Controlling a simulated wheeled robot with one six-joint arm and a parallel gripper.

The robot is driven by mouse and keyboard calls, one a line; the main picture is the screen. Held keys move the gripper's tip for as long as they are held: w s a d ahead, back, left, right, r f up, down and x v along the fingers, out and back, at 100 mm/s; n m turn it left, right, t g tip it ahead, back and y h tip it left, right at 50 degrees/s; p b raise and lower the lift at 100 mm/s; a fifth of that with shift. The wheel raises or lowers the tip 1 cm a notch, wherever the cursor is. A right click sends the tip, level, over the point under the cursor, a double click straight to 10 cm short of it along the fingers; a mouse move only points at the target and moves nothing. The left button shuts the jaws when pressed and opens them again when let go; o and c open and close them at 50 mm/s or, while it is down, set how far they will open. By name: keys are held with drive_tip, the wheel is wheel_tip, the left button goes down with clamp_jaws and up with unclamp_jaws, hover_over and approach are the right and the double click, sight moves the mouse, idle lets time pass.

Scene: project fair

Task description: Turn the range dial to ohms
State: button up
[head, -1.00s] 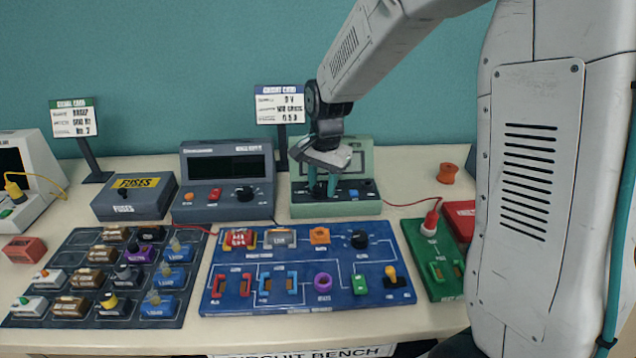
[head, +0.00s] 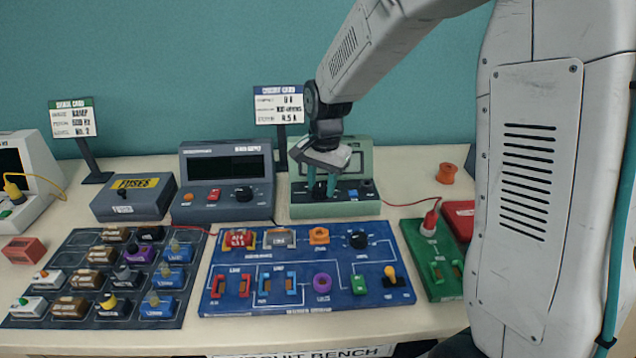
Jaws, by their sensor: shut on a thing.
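The green multimeter (head: 334,211) stands at the back of the bench, right of the dark power supply. My gripper (head: 321,188) reaches down in front of it from above, its teal fingers shut on the range dial at the left of its panel. The fingers hide most of the range dial, so its setting cannot be read. A blue button and a dark knob show on the panel right of the fingers. My gripper hides part of the multimeter's upper face.
The power supply (head: 227,207) and fuse box (head: 133,198) stand left of the multimeter. The blue circuit board (head: 306,299) lies in front, with the parts tray (head: 60,325) to its left. A green board (head: 425,259) with a red lead is at right.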

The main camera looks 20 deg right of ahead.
drive_tip(key=shift+w+a+r+n, duration=0.15)
drive_tip(key=shift+w+r+n, duration=0.05)
drive_tip(key=shift+w+n, duration=0.1)
drive_tip(key=shift+n, duration=3.1)
drive_tip(key=o, duration=0.9)
drive_tip(key=shift+a, duration=0.1)
drive_tip(key=shift+o, duration=0.5)
drive_tip(key=shift+s, duration=0.1)
drive_tip(key=shift+f, duration=0.1)
